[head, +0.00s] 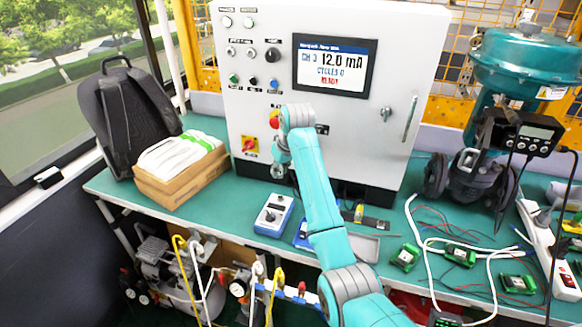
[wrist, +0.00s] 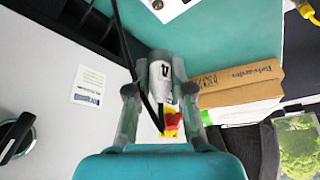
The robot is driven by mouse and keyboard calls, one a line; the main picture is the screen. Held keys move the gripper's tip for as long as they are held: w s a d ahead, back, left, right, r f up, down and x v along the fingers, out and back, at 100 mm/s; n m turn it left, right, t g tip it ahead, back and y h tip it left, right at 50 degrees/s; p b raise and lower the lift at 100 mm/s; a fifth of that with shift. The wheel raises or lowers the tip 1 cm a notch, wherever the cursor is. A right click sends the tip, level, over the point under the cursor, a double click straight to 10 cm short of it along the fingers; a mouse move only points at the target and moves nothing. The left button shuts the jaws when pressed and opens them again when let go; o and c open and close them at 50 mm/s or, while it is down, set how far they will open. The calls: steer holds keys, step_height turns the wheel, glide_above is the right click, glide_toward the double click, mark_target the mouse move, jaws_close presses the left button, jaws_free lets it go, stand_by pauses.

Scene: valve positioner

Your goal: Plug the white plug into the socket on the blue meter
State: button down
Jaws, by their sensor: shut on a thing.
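The blue meter (head: 273,215) with a pale face and a dark knob lies on the green bench in front of the grey cabinet. Part of its pale face shows at the top edge of the wrist view (wrist: 168,6). I cannot make out its socket. My gripper (head: 279,168) is above and behind the meter, close to the cabinet front. In the wrist view my gripper (wrist: 157,86) is shut on the white plug (wrist: 161,76), which has a dark mark and a black cable beside it. The plug is held apart from the meter. Its tip is hard to see.
The grey cabinet (head: 340,120) with a display stands close behind my gripper. A cardboard box (head: 180,180) and a black backpack (head: 125,115) are at left. Green terminal blocks (head: 460,254), loose wires and a teal valve actuator (head: 525,65) are at right.

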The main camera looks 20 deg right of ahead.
mark_target(281, 197)
steer(key=shift+f, duration=3.8)
steer(key=shift+s+f, duration=0.1)
steer(key=shift+f, duration=0.55)
steer(key=c, duration=0.6)
jaws_free()
steer(key=shift+c, duration=0.2)
steer(key=shift+r, duration=0.1)
steer(key=v, duration=0.6)
steer(key=shift+r, duration=0.35)
steer(key=shift+s, duration=0.15)
steer(key=shift+s, duration=0.1)
